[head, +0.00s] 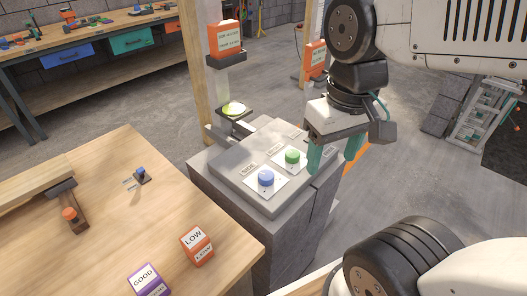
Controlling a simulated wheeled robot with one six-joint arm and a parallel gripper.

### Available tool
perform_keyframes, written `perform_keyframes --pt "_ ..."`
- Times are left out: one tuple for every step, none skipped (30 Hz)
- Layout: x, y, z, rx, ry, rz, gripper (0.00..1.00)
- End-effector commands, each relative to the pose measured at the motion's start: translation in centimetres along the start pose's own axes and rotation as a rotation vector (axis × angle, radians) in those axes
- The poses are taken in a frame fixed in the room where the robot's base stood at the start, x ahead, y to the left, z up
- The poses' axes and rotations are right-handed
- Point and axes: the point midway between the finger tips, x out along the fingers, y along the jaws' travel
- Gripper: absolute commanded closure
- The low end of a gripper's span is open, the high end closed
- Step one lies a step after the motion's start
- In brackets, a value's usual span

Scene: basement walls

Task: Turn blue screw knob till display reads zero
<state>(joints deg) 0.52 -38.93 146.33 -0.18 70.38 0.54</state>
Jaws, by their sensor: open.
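The blue screw knob (266,178) sits on a white plate on the near left part of a grey panel (238,193). A green knob (292,157) sits on its own plate just behind it to the right. My gripper (333,160) has teal fingers and is open and empty, over the right side of the panel. It is right of the green knob and apart from the blue one. An orange box with a pale green text screen (228,36) stands on a post behind the panel; its text is too small to read.
The panel rests on a grey block stand. A wooden table (120,200) at left holds an orange LOW cube (197,245), a purple GOOD cube (150,281) and a small blue clamp-like piece (141,175). A workbench (110,35) stands behind. Concrete floor is open between.

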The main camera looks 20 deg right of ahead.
Motion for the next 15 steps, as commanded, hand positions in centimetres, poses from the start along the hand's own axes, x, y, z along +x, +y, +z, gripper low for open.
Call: perform_keyframes --pt "0.6 0.0 -0.7 0.005 -0.042 -0.003 0.38" --pt "0.9 0.0 -1.1 0.010 -0.065 -0.006 0.38" --pt "1.3 0.0 -1.8 0.019 -0.093 -0.013 0.38" --pt "1.6 0.0 -2.4 0.029 -0.113 -0.018 0.38" --pt "2.0 -0.1 -2.9 0.040 -0.133 -0.023 0.38" --pt "2.5 -0.1 -3.7 0.057 -0.159 -0.030 0.38" --pt "2.8 -0.1 -4.3 0.072 -0.177 -0.036 0.38" --pt "3.2 -0.2 -4.9 0.088 -0.195 -0.042 0.38" --pt "3.8 -0.2 -5.7 0.110 -0.217 -0.049 0.38" --pt "4.2 -0.3 -6.3 0.128 -0.234 -0.054 0.38" --pt "4.7 -0.3 -7.0 0.148 -0.250 -0.060 0.38" --pt "5.3 -0.4 -7.9 0.175 -0.271 -0.068 0.38" --pt "5.8 -0.4 -8.5 0.197 -0.287 -0.072 0.38" --pt "6.3 -0.4 -9.2 0.218 -0.302 -0.077 0.38" --pt "7.1 -0.5 -10.1 0.251 -0.323 -0.084 0.38"
